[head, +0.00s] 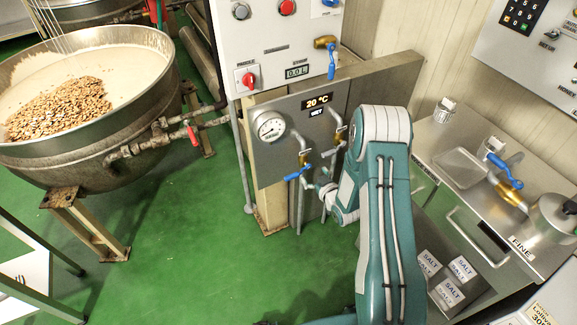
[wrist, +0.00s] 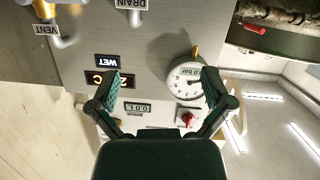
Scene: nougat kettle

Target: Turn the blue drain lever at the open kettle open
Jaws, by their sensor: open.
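The open kettle (head: 110,160) is a large steel bowl at left in the head view, with pale mass and brown nuts inside. A blue lever (head: 297,173) sits on the left pipe below the gauge panel (head: 285,105), lying nearly level across the pipe. In the wrist view, upside down, a DRAIN label (wrist: 123,4) and a pipe elbow (wrist: 137,16) show at the top edge; the lever is out of that view. My gripper (wrist: 160,82) is open and empty, facing the panel.
A VENT pipe (wrist: 62,38) is beside the drain pipe. A round gauge (head: 271,127) is on the panel. A control box (head: 275,45) with a blue-handled valve (head: 331,62) stands above. A steel counter (head: 450,190) is at right. Green floor (head: 190,260) is clear at left front.

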